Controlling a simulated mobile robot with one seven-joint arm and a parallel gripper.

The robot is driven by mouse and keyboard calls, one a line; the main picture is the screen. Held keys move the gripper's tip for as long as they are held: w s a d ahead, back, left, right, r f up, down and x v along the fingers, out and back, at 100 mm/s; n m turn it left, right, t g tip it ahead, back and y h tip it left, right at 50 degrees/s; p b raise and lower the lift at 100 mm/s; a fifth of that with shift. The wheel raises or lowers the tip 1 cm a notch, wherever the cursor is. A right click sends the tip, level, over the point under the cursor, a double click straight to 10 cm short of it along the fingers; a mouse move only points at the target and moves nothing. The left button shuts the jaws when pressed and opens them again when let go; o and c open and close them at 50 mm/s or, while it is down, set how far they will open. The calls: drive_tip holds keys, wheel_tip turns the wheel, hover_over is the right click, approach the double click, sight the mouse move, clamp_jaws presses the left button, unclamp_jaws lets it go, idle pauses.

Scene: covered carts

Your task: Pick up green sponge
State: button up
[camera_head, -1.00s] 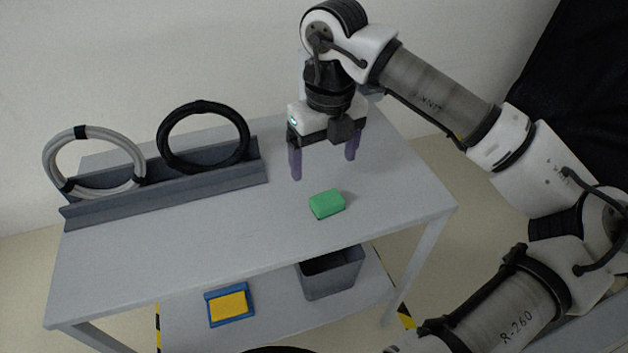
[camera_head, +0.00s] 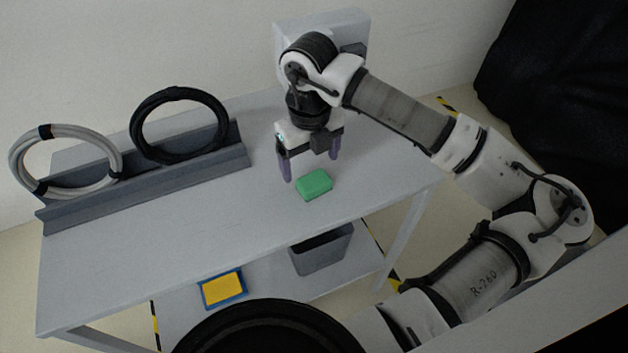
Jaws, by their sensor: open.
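The green sponge (camera_head: 314,185) lies flat on the grey top of the cart (camera_head: 200,215), right of the middle. My gripper (camera_head: 311,168) points down with its two purple fingers spread apart. It is open and empty, just above and behind the sponge in the picture. The left fingertip appears close to the sponge's left back corner. I cannot tell the exact height of the fingertips over the cart top.
A grey rack (camera_head: 150,185) at the back left holds a grey coiled hose (camera_head: 66,160) and a black coiled hose (camera_head: 179,125). A grey box (camera_head: 322,40) stands behind my gripper. The lower shelf bears a grey bin (camera_head: 320,255) and a yellow sponge (camera_head: 222,289) in a blue tray.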

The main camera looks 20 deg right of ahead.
sight(313, 178)
drive_tip(key=shift+s+d+f+p, duration=0.15)
drive_tip(key=shift+f+p, duration=0.5)
drive_tip(key=shift+f, duration=1.6)
drive_tip(key=c, duration=1.1)
drive_tip(key=shift+o, duration=0.2)
wheel_tip(313, 178, up, 10)
drive_tip(key=b, duration=0.2)
drive_tip(key=o, duration=0.4)
drive_tip(key=shift+c, duration=0.2)
drive_tip(key=c, duration=0.3)
drive_tip(key=shift+s, duration=0.1)
